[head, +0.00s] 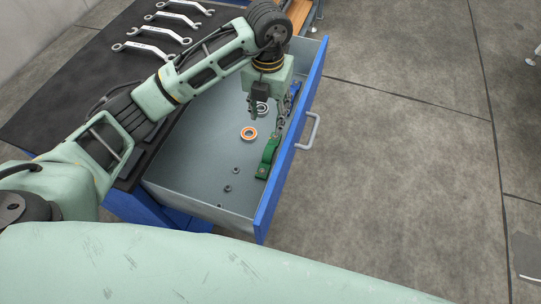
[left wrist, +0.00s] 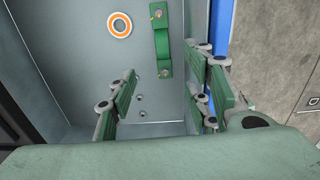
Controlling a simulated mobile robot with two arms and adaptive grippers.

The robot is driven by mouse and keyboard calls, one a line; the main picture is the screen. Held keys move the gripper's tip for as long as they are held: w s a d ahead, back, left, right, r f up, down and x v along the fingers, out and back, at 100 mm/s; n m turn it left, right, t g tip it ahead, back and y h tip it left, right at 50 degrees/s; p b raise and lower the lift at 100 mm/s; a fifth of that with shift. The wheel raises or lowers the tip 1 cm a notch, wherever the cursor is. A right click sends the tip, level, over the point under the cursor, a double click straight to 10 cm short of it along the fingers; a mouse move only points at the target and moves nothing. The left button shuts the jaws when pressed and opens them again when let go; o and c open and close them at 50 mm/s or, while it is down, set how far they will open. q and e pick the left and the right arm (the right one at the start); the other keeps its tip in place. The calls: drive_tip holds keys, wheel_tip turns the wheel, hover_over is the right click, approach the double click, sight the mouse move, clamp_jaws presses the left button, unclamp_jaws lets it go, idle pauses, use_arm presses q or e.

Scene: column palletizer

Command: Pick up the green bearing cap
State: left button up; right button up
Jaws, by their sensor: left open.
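The green bearing cap (head: 267,158) is a curved piece with a flat lug at each end. It lies on the floor of the open drawer, close beside the drawer's blue front. It also shows in the left wrist view (left wrist: 162,42), at the top between the fingers in the picture. My left gripper (head: 267,117) is open and empty, over the drawer and beyond the cap in the head view. In the left wrist view its fingers (left wrist: 168,88) stand wide apart with nothing between the pads. My right gripper is not in view.
The drawer (head: 206,205) has grey walls, a blue front and a handle (head: 307,131). An orange-ringed bearing (head: 249,133), a grey ring (head: 262,107) and small nuts (head: 227,188) lie inside. Several wrenches (head: 150,50) lie on the dark bench top.

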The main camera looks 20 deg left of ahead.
sight(269, 150)
use_arm(q)
drive_tip(key=f, duration=0.8)
drive_tip(key=f+p, duration=0.1)
drive_tip(key=f, duration=0.7)
drive_tip(key=shift+s+d+f, duration=0.1)
drive_tip(key=shift+s+f, duration=0.05)
drive_tip(key=shift+s, duration=0.05)
clamp_jaws()
